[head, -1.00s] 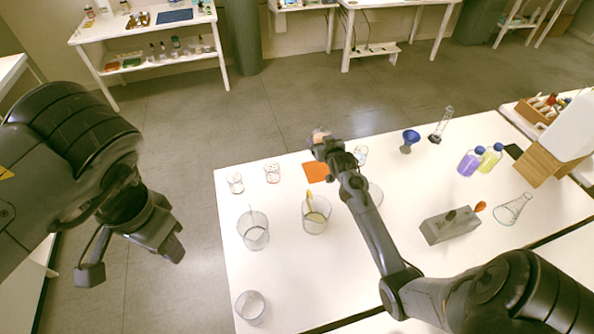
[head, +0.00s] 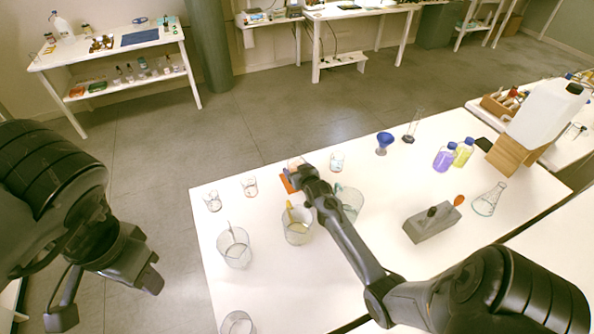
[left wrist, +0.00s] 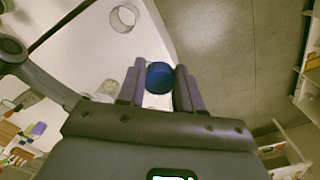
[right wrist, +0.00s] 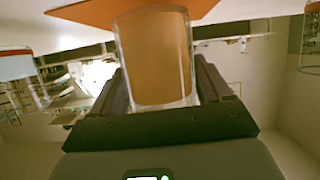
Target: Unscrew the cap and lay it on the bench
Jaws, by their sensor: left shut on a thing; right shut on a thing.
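My left gripper (head: 150,280) is off the left side of the bench, over the floor. In the left wrist view it is shut on a round blue cap (left wrist: 159,77), held between the fingertips. My right gripper (head: 303,174) is over the back part of the bench (head: 300,290). In the right wrist view it is shut on a clear glass bottle (right wrist: 156,58) with orange-brown contents. The bottle is beside an orange mat (head: 288,184); whether it touches the mat I cannot tell. The bottle's mouth is hidden.
Two beakers with rods, one empty-looking (head: 234,247) and one with yellow contents (head: 297,238), stand at the bench's left. Small jars (head: 250,187) line the back edge. A grey block (head: 432,222), a flask (head: 489,200) and blue-capped bottles (head: 445,157) stand to the right. The front-middle is clear.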

